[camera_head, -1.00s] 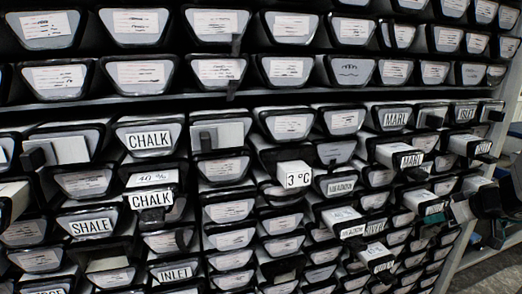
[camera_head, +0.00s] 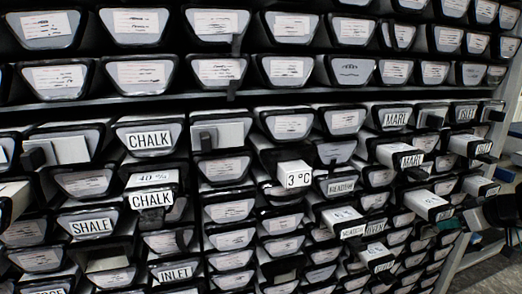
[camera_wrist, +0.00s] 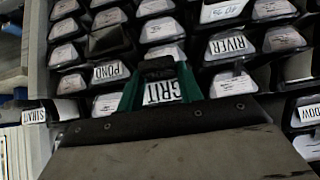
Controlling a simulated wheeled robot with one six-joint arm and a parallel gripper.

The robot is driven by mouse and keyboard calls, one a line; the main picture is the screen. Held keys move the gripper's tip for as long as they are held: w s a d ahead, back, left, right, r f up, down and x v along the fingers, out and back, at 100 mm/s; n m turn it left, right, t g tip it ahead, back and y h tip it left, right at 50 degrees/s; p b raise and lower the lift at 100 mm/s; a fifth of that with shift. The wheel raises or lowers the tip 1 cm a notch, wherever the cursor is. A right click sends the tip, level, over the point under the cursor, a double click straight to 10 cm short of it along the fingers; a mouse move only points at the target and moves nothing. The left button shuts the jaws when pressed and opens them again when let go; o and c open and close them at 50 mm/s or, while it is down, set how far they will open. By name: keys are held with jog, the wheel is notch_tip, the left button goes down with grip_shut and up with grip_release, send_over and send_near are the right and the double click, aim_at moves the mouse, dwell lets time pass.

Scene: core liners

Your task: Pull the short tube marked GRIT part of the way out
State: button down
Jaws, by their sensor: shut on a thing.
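The GRIT tube (camera_wrist: 161,93) shows in the middle of the wrist view, its white label turned in the picture. A dark handle or rim (camera_wrist: 158,66) sits at its end. My gripper (camera_wrist: 159,80) has green-lined fingers on both sides of the tube end and is shut on it. In the head view my gripper (camera_head: 462,219) is at the right edge, in front of the rack's lower right part. The GRIT label cannot be read there, and how far the tube stands out of its slot is hard to tell.
In the wrist view, tubes marked POND (camera_wrist: 111,72) and RIVER (camera_wrist: 231,45) are close by. Free floor lies at the lower right.

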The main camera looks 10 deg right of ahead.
jog(key=s+d, duration=0.1)
jog(key=s, duration=1.1)
jog(key=shift+s, duration=0.2)
dwell(0.4)
jog(key=c, duration=0.9)
grip_release()
jog(key=shift+o, duration=0.2)
